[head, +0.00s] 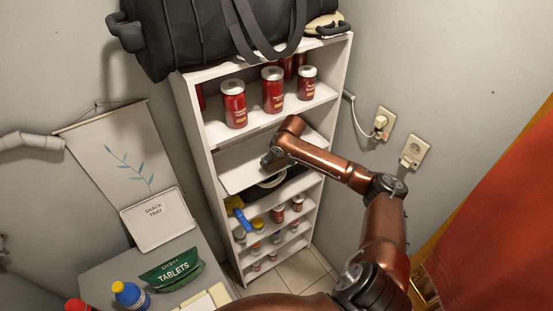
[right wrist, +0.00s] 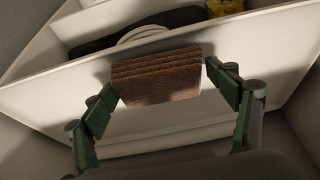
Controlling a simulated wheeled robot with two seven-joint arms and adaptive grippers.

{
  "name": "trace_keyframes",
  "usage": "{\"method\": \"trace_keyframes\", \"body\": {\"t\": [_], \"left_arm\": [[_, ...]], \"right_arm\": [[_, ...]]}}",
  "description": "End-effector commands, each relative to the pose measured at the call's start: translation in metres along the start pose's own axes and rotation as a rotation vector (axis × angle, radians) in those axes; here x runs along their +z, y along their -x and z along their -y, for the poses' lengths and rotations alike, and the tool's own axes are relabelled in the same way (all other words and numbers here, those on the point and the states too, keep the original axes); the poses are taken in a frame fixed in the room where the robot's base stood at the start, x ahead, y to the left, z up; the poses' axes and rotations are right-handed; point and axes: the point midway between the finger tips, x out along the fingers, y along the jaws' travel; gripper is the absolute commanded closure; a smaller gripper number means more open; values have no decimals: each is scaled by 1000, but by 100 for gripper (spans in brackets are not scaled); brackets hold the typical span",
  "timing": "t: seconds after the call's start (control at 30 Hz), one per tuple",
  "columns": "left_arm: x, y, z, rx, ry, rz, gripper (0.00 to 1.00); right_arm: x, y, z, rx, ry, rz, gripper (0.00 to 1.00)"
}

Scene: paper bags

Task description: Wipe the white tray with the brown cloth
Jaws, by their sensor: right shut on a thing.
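The brown cloth (right wrist: 155,78) shows in the right wrist view as a folded, layered block between the green fingertips of my right gripper (right wrist: 162,82). The gripper is shut on it, in front of a broad white surface (right wrist: 60,92); I cannot tell whether the cloth touches it. In the head view my right gripper (head: 268,158) is at the middle of the shelf unit, by a tilted white panel (head: 235,172) that sticks out. The cloth is hidden there. A white tray (head: 158,218) labelled "SNACK TRAY" leans upright against the wall at left, apart from the gripper. My left gripper is not in view.
The white shelf unit (head: 193,125) holds several red cans (head: 233,103) above and small jars below. A black bag (head: 190,40) lies on top. A green tablets pouch (head: 172,270) and a blue bottle (head: 131,295) are on the grey counter (head: 110,270). Sockets (head: 384,122) are on the right wall.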

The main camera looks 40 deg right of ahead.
Motion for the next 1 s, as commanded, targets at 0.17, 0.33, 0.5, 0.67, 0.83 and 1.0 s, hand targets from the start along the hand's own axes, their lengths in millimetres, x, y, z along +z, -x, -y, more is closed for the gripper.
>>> {"method": "trace_keyframes", "body": {"t": [0.17,0.33,0.5,0.67,0.83,1.0], "left_arm": [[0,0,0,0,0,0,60],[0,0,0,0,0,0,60],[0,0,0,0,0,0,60],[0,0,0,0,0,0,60],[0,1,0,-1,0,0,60],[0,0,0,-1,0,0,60]], "right_arm": [[2,-3,0,0,0,0,46],[3,-6,0,0,0,1,46],[4,-8,0,0,0,0,46],[4,-8,-5,1,-1,1,46],[4,-8,-18,1,-2,2,46],[4,-8,-32,2,-2,3,46]]}}
